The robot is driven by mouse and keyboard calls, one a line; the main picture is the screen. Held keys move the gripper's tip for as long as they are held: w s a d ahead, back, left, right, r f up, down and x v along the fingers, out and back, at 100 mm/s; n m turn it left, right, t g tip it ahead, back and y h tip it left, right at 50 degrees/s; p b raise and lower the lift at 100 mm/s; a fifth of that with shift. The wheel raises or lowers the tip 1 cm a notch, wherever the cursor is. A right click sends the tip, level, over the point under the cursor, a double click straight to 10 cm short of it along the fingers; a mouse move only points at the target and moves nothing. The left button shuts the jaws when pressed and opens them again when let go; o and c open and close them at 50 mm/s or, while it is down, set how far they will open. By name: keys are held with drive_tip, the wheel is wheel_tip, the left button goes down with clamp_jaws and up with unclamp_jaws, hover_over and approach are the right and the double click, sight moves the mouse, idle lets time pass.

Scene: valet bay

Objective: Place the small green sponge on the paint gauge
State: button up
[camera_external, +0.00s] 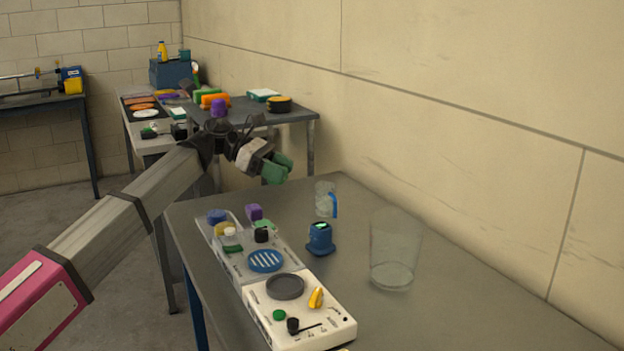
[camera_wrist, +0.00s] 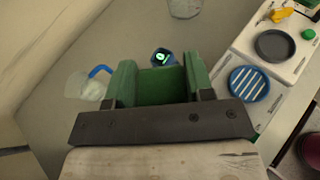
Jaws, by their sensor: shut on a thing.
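My gripper (camera_external: 277,168) is in the air above the far end of the near table. Its green fingers are shut on the small green sponge (camera_wrist: 162,88), which shows as a darker green block between them in the wrist view. In the external view sponge and fingers are hard to tell apart. The paint gauge (camera_external: 320,238), a small dark blue device with a lit green display, stands upright on the table. It also shows in the wrist view (camera_wrist: 163,58), just beyond the sponge. The gripper is above and apart from it.
A clear mug with a blue handle (camera_external: 326,199) stands behind the gauge, and a clear tumbler (camera_external: 394,250) to its right. A white control unit (camera_external: 300,313) and grey panels with several small items line the left edge. The table's right part is bare.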

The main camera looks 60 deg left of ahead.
hover_over(322, 226)
wheel_tip(322, 226, down, 6)
drive_tip(key=shift+w+f, duration=0.15)
drive_tip(key=shift+f, duration=2.05)
drive_tip(key=shift+f, duration=0.1)
drive_tip(key=o, duration=0.9)
drive_tip(key=shift+a+r, duration=0.1)
drive_tip(key=shift+r, duration=0.1)
drive_tip(key=v, duration=1.1)
drive_tip(key=shift+s+a+r, duration=0.2)
drive_tip(key=shift+s, duration=0.15)
